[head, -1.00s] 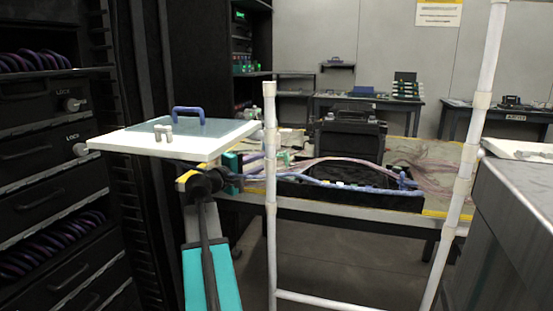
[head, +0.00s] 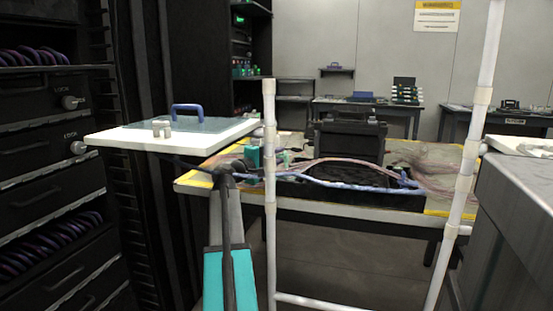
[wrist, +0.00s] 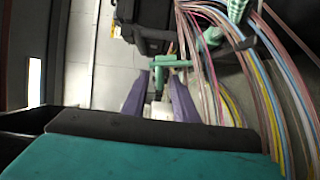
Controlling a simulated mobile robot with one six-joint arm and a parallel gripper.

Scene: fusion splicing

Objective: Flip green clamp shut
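The green clamp (wrist: 170,62) shows in the wrist view just beyond my fingertips, as a green bar with a short upright part. In the head view a small green shape behind the white post, likely the clamp (head: 285,157), is too small to tell whether it is open or shut. My gripper (wrist: 159,80) has two purple fingers set apart, with a pale piece low between them. I cannot tell whether a fingertip touches the clamp. In the head view the post hides part of my gripper.
Pink, yellow and blue cables (wrist: 235,70) run close on the right of the clamp in the wrist view. A black case (head: 348,140) stands on the yellow-edged table (head: 440,203). A white post (head: 270,220) and a white board (head: 190,143) stand nearer the camera.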

